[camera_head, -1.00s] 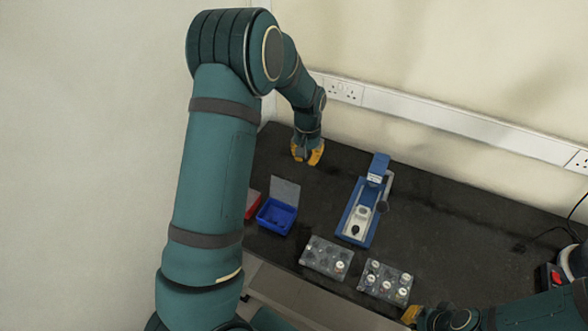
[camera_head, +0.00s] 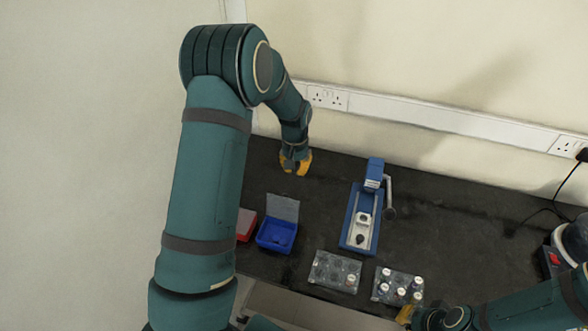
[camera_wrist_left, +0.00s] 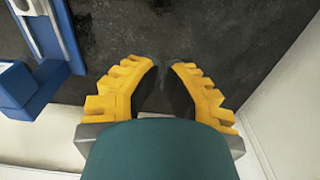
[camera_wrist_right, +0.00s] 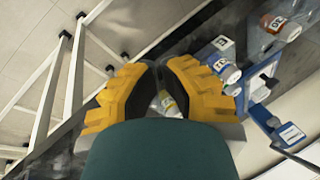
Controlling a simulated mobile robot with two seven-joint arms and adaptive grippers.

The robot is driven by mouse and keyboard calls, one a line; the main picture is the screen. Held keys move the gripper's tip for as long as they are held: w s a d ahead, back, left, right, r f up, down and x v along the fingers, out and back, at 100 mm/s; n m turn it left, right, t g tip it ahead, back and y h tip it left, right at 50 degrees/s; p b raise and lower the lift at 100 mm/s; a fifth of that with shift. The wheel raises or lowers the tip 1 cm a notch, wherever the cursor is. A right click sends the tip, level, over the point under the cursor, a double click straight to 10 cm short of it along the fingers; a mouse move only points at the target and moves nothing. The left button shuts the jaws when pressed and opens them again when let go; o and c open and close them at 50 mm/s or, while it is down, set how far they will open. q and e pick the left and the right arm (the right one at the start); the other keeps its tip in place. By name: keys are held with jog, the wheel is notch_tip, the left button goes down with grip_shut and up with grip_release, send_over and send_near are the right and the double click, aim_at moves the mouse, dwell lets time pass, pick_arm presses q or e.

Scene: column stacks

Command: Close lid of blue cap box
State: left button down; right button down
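The blue cap box (camera_head: 262,242) stands on the dark table in the head view, left of centre. Its clear grey lid (camera_head: 283,207) is raised at the back, so the box is open. My left gripper (camera_head: 296,170) is behind the box, near the wall, apart from the lid. The left wrist view shows its yellow fingers (camera_wrist_left: 164,67) empty, with a gap between the tips. My right gripper (camera_head: 404,314) is at the front table edge. In the right wrist view its fingertips (camera_wrist_right: 160,64) are close together, with a small white-and-yellow item (camera_wrist_right: 168,103) between the fingers; whether it is held is unclear.
A red box (camera_head: 246,224) is beside the blue box, partly hidden by my left arm. A blue-and-white device (camera_head: 361,219) with a lever stands right of it. Two clear racks (camera_head: 335,272) (camera_head: 399,286) with capped vials lie in front.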

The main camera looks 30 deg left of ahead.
aim_at(284, 206)
pick_arm(q)
notch_tip(284, 206, down, 7)
jog(key=shift+f, duration=0.1)
jog(key=shift+s, duration=0.2)
jog(key=shift+s+d+r, duration=0.2)
jog(key=shift+s+r, duration=0.05)
jog(key=shift+s, duration=0.55)
jog(key=shift+s+d+r, duration=0.15)
jog(key=shift+s+r, duration=0.1)
jog(key=shift+s, duration=0.5)
jog(key=shift+a, duration=0.1)
pick_arm(e)
jog(key=shift+f, duration=0.15)
